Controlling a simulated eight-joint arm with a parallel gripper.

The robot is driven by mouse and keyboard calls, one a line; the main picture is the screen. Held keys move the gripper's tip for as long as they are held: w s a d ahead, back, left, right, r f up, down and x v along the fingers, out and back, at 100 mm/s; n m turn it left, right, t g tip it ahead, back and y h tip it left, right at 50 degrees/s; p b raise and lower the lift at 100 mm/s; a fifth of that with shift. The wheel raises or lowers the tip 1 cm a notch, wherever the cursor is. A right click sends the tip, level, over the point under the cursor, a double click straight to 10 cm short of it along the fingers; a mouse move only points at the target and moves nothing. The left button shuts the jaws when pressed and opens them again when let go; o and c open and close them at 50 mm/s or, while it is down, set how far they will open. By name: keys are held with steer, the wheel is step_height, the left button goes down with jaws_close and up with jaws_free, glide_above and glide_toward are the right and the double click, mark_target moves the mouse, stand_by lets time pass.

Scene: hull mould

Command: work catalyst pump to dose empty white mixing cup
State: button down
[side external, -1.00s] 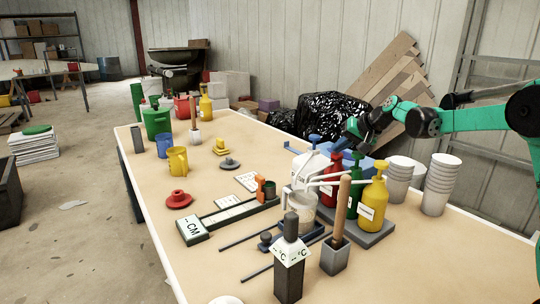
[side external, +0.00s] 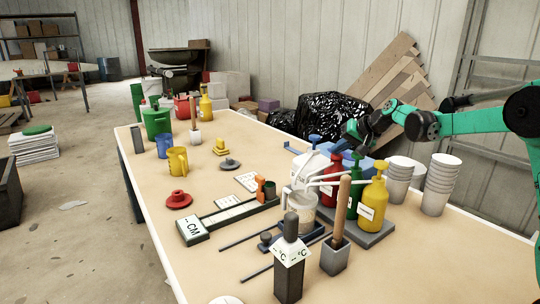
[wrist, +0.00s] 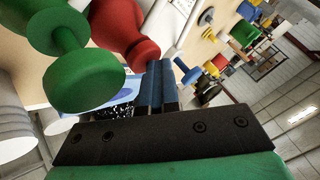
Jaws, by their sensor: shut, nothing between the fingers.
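A red pump bottle (side external: 331,187), a green one (side external: 355,175) and a yellow one (side external: 374,203) stand on a grey base. Their labels are too small to read. Pale spouts reach left from them over a white cup (side external: 303,213); its inside is largely hidden. My gripper (side external: 346,138) is above and behind the red and green bottles, apart from the cup. In the wrist view my blue fingers (wrist: 163,75) are shut and empty. There the red pump (wrist: 127,32) and green pump (wrist: 80,75) are close by, and I cannot tell whether anything touches.
Stacked white cups (side external: 438,185) stand at the right. A wooden-handled tool in a grey holder (side external: 335,257) and a dark display post (side external: 289,275) stand in front. A scale (side external: 194,230) lies at the left. The table's left front is mostly clear.

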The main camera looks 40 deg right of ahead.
mark_target(340, 156)
steer(key=shift+s+f, duration=0.1)
steer(key=shift+s, duration=0.15)
steer(key=shift+r, duration=3.05)
steer(key=shift+a, duration=0.1)
steer(key=s+a+n+h, duration=0.1)
steer(key=s+a+n, duration=0.1)
steer(key=a+n, duration=1)
steer(key=s+a+f+m+g, duration=0.1)
steer(key=s+a+f+m, duration=0.1)
steer(key=s, duration=0.6)
steer(key=s+a+f+m+g, duration=0.1)
steer(key=s+a+f, duration=0.3)
steer(key=s, duration=0.5)
step_height(340, 156, down, 2)
steer(key=shift+s+a+f+m, duration=0.15)
steer(key=shift+s+a+m, duration=0.05)
steer(key=shift+a+m, duration=0.25)
